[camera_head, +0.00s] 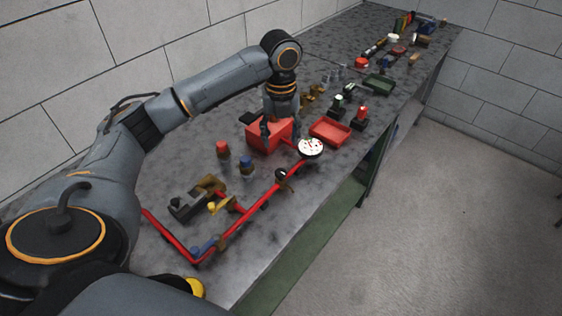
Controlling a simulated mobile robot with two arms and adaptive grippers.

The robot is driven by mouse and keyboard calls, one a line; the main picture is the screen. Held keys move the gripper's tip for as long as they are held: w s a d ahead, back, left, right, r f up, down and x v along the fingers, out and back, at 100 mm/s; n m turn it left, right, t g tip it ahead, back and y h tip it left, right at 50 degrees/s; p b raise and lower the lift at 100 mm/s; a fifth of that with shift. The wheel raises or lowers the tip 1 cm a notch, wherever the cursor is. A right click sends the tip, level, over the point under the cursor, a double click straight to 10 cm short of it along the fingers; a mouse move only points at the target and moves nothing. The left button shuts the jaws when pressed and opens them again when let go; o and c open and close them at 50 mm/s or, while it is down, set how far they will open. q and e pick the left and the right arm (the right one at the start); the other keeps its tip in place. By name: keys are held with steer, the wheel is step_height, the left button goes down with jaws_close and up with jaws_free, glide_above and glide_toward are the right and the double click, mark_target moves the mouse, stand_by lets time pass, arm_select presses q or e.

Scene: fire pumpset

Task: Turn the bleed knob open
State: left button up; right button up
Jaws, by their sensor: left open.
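My left gripper (281,128) points down over the red box (256,141), with dark fingers spread apart around the box's upper right part. Whether they touch it cannot be told. A white round gauge (311,146) stands just right of the gripper, on the red pipe (257,204) that runs along the table's front side. Small fittings sit on this pipe, among them a dark one (283,176) below the gauge and a yellow-handled one (226,204). I cannot tell which part is the bleed knob; it may be hidden by the gripper. My right gripper is not in view.
A red-capped piece (222,149) and a blue-capped piece (246,165) stand left of the pipe. A red tray (331,130) and a dark green tray (379,84) lie farther back. Several small items crowd the table's far end. The floor (440,220) at right is clear.

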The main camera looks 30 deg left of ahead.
arm_select(q)
steer(key=p, duration=0.1)
glide_above(281, 172)
step_height(281, 172, down, 6)
steer(key=shift+s+r, duration=0.15)
steer(key=shift+r, duration=0.1)
step_height(281, 172, down, 3)
steer(key=shift+a+f+p, duration=0.1)
steer(key=shift+f+p, duration=0.05)
steer(key=shift+p, duration=0.15)
step_height(281, 172, down, 2)
steer(key=shift+f, duration=0.35)
steer(key=shift+w, duration=0.2)
steer(key=shift+c, duration=0.2)
steer(key=c, duration=0.7)
jaws_close()
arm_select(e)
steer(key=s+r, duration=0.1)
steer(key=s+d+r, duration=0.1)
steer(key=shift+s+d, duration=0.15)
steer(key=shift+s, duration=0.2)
